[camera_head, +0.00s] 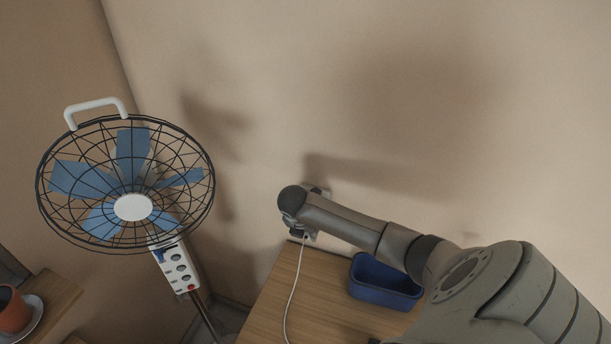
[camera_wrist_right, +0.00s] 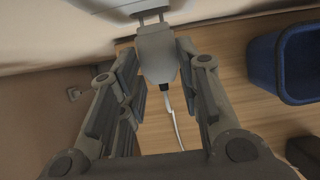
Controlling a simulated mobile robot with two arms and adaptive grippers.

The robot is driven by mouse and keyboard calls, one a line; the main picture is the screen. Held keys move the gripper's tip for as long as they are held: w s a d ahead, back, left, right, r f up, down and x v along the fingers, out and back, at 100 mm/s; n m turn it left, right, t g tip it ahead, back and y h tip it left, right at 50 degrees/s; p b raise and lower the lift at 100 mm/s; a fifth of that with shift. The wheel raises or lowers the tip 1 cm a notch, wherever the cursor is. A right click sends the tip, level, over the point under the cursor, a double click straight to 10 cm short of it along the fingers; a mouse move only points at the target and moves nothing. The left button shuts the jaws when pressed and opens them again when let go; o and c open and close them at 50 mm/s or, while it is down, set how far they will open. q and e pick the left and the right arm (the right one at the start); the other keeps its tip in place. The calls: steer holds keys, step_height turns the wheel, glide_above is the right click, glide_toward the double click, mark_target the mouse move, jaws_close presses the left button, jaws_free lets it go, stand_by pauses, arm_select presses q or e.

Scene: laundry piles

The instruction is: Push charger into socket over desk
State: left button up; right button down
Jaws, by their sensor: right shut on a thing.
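My right gripper (camera_head: 308,232) is at the wall above the back edge of the wooden desk (camera_head: 330,310), mostly hidden by its own wrist in the head view. In the right wrist view it is shut on the pale charger (camera_wrist_right: 156,60), with a finger on each side. A white cable (camera_head: 292,290) runs from the charger down over the desk. The charger's far end meets the white socket (camera_wrist_right: 122,8) at the top of the wrist view. In the head view, only a bit of the socket (camera_head: 323,191) shows behind the wrist.
A blue bin (camera_head: 386,283) stands on the desk right of the gripper. An orange cup (camera_head: 12,310) on a saucer is at the lower left. The wall above the arm is bare.

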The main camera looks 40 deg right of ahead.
steer(key=shift+w+d, duration=0.25)
steer(key=shift+d, duration=0.25)
steer(key=shift+w+d, duration=0.25)
steer(key=shift+d, duration=0.25)
stand_by(2.2)
steer(key=c, duration=1)
jaws_free()
steer(key=shift+o, duration=0.2)
steer(key=shift+a, duration=0.1)
steer(key=s+a, duration=0.4)
steer(key=a, duration=0.3)
steer(key=shift+a, duration=0.4)
